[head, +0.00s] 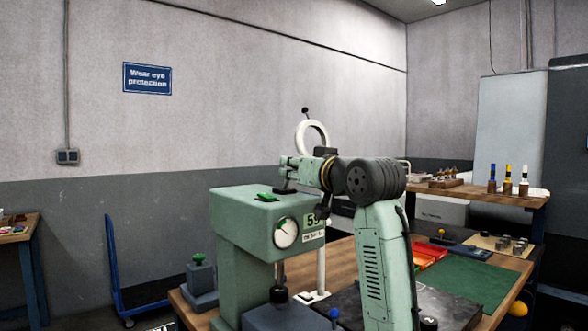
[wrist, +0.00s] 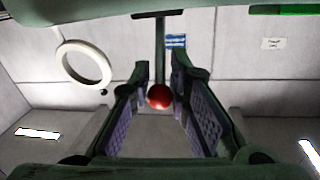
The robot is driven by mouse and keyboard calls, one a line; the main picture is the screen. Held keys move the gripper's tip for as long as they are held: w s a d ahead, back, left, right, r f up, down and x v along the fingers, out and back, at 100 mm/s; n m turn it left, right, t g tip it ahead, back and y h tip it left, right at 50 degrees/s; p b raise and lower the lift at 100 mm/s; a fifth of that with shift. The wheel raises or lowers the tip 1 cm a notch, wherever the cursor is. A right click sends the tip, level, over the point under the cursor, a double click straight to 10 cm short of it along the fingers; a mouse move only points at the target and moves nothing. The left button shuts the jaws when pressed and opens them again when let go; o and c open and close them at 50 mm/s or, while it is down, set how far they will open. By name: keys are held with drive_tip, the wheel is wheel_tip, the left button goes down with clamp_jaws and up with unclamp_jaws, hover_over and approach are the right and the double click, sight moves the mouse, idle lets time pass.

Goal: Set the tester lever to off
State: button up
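The tester (head: 245,235) is a green machine with a round dial and a number plate, standing on the bench. Its lever (wrist: 160,50) shows in the wrist view as a thin stem ending in a red knob (wrist: 159,96). My gripper (head: 290,168) is above the top of the tester in the head view, and it hides the lever there. In the wrist view my gripper (wrist: 161,72) is open, with one finger on each side of the knob. Gaps show between the knob and both finger pads. The lever's off marking cannot be read.
A white ring on a stand (head: 312,130) rises behind my gripper and also shows in the wrist view (wrist: 84,63). A green button (head: 267,197) is on the tester's top. The bench holds a green mat (head: 465,283) and red trays (head: 428,254) to the right.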

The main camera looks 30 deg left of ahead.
clamp_jaws()
